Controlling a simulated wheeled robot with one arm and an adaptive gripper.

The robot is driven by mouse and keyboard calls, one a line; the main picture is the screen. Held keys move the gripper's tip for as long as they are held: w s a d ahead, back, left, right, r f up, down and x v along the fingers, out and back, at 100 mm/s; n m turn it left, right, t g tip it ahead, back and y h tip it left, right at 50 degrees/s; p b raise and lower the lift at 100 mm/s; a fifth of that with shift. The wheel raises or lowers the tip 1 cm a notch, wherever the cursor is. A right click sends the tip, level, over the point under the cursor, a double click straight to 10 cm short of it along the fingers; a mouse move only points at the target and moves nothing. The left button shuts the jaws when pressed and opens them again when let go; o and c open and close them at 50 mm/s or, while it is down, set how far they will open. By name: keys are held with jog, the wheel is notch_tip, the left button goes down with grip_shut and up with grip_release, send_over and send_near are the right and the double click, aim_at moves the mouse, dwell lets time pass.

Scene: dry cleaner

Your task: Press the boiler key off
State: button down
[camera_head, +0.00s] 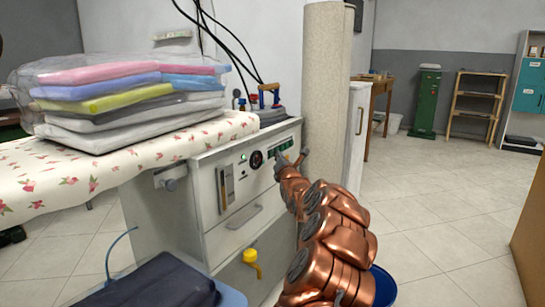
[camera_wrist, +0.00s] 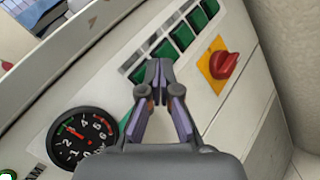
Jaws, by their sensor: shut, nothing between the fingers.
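The machine's control panel (camera_head: 238,165) carries a diagonal row of green keys, seen in the wrist view (camera_wrist: 182,36) and, small, in the head view (camera_head: 284,145). Their labels are too small to read, so I cannot tell which is the boiler key. My gripper (camera_wrist: 158,70) is shut and empty, its tips over the row at a key (camera_wrist: 165,51). I cannot tell whether they touch it. My fingers hide part of the row. In the head view my gripper (camera_head: 290,158) is at the panel's right end.
A red knob on a yellow plate (camera_wrist: 222,65) sits right of the keys. A round pressure gauge (camera_wrist: 80,136) is at lower left. A green lamp (camera_head: 243,157) is lit. A beige column (camera_head: 325,95) stands close right. Folded bagged clothes (camera_head: 125,95) lie on the flowered board (camera_head: 95,172).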

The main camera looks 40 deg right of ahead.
jog(key=s+b, duration=0.1)
jog(key=s, duration=0.1)
jog(key=s+d+b, duration=0.1)
jog(key=b, duration=0.1)
jog(key=s+b, duration=0.1)
jog(key=s, duration=0.1)
jog(key=shift+s+d, duration=0.35)
dwell(0.5)
